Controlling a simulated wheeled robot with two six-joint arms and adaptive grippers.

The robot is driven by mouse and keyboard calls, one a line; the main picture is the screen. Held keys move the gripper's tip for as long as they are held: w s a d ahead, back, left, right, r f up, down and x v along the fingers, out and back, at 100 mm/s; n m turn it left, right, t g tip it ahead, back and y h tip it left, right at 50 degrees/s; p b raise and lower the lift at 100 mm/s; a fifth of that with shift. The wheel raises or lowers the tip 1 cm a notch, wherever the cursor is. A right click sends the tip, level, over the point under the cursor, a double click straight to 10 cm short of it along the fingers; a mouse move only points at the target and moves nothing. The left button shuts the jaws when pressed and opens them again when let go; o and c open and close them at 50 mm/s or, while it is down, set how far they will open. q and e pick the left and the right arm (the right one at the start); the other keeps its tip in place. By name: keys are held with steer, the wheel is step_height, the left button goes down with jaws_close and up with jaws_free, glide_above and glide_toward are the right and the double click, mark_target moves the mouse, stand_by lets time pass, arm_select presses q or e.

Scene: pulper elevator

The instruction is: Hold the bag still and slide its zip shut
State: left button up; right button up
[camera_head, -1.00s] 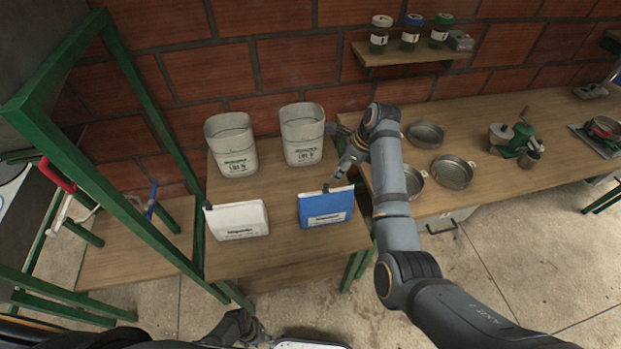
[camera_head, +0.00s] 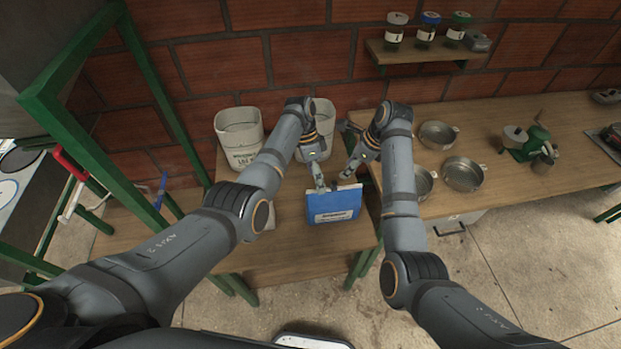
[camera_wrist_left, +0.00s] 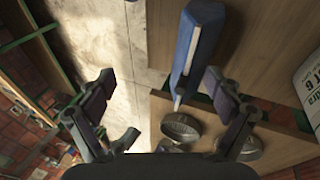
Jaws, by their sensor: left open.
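The blue bag (camera_head: 333,207) with a white label stands near the front right of the small wooden table. My left gripper (camera_head: 319,179) is over the bag's upper left edge. In the left wrist view its fingers (camera_wrist_left: 158,76) are spread apart, and the blue bag (camera_wrist_left: 192,48) shows as a narrow strip nearer the right finger, with nothing gripped. My right gripper (camera_head: 349,170) is close to the bag's top right edge. Its fingers are too small to tell whether they are open or touch the bag.
A white bag (camera_head: 270,218) is mostly hidden behind my left arm. Two pale containers (camera_head: 239,132) stand at the table's back. Metal pans (camera_head: 463,175) and a green grinder (camera_head: 527,143) sit on the bench to the right. A green frame (camera_head: 160,105) rises at the left.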

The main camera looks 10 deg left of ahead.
mark_target(311, 193)
arm_select(q)
steer(key=shift+w+a+f+m+t+y, duration=0.2)
steer(key=shift+f+m+t+y, duration=0.05)
steer(key=shift+f+t+y, duration=0.25)
steer(key=shift+w+a+f+m+t+y, duration=0.15)
steer(key=shift+a+f+m+t+y, duration=0.1)
steer(key=shift+f+t+y, duration=0.2)
steer(key=shift+w+a+f+t+y, duration=0.15)
steer(key=shift+w+a+t+y, duration=0.15)
steer(key=shift+a+t+y, duration=0.2)
step_height(311, 193, down, 10)
steer(key=shift+f, duration=0.25)
